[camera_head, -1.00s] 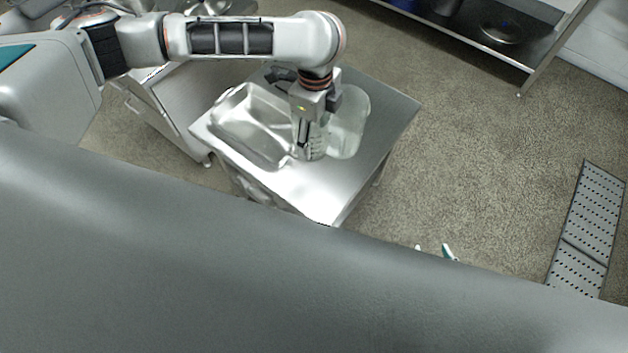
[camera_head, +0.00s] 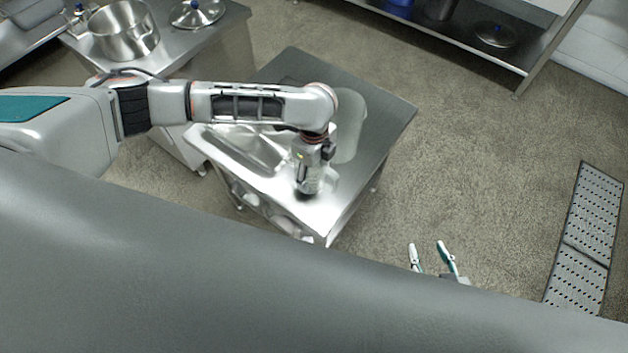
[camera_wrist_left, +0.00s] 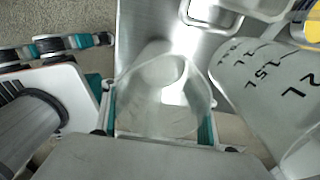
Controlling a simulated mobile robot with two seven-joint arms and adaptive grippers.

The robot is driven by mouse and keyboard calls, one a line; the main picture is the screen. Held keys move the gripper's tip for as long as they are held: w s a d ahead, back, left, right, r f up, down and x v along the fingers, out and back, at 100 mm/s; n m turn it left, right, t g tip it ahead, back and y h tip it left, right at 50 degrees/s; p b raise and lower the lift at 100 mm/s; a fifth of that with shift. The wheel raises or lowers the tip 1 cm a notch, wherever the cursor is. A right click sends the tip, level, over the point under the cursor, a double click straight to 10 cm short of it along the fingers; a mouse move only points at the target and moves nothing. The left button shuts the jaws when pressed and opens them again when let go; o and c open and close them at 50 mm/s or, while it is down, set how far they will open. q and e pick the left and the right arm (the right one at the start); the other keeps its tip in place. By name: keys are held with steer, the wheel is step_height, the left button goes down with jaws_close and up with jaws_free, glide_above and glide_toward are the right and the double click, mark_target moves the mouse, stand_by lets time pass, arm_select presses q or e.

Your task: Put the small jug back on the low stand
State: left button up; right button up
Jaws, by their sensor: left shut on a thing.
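The low stand (camera_head: 375,125) is a steel table in the middle of the head view. My left gripper (camera_head: 308,186) points down over its near part. In the left wrist view my left gripper (camera_wrist_left: 160,120) is shut on the small jug (camera_wrist_left: 165,90), a clear vessel between its teal fingers. The gripper mostly hides the small jug in the head view. I cannot tell whether its base touches the stand. My right gripper (camera_head: 433,258) is open and empty, low in the head view, to the right of the stand.
A larger marked jug (camera_wrist_left: 262,85) stands close beside the small jug; it also shows behind my left arm (camera_head: 350,125). A pot (camera_head: 125,32) stands on a table at upper left. A perforated plate (camera_head: 585,235) lies at right.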

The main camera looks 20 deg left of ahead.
mark_target(314, 181)
arm_select(q)
step_height(314, 181, down, 4)
steer(key=shift+r+b, duration=0.1)
steer(key=shift+b, duration=0.3)
steer(key=shift+f, duration=0.3)
arm_select(e)
steer(key=shift+s+d+f, duration=0.15)
steer(key=shift+d+f, duration=0.05)
steer(key=shift+f, duration=0.65)
arm_select(q)
steer(key=shift+f, duration=0.1)
arm_select(e)
steer(key=shift+r, duration=0.1)
arm_select(q)
steer(key=o, duration=1.3)
arm_select(e)
steer(key=shift+r, duration=0.2)
